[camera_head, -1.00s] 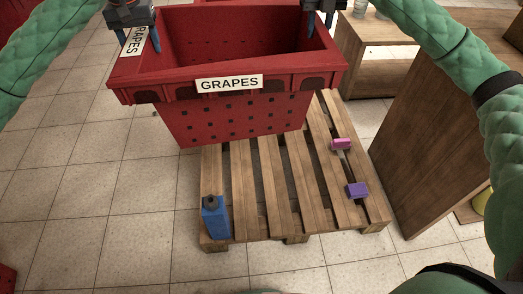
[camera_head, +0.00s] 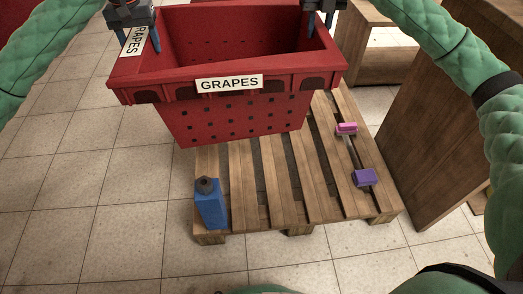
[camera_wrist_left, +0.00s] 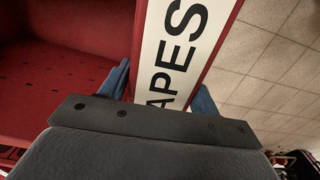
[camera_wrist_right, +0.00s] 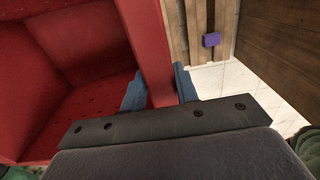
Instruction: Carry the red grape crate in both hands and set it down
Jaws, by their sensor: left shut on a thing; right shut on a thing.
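The red grape crate (camera_head: 240,118) is in the upper middle of the head view, upright, with a white GRAPES label on its front rim. The part of its inside that shows is empty. My left gripper (camera_head: 138,38) is shut on its left rim, over the side label; the left wrist view shows the rim between the fingers (camera_wrist_left: 160,85). My right gripper (camera_head: 320,25) is shut on its right rim, and the right wrist view shows that rim between the fingers (camera_wrist_right: 160,90). The crate hides the pallet's far part, and I cannot tell the gap between them.
A wooden pallet (camera_head: 275,180) lies on the tiled floor below. On it are a blue bottle (camera_head: 211,207) at the front left, a pink block (camera_head: 346,128) and a purple block (camera_head: 363,178) at the right. Wooden furniture (camera_head: 440,130) stands right of it. Floor at left is clear.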

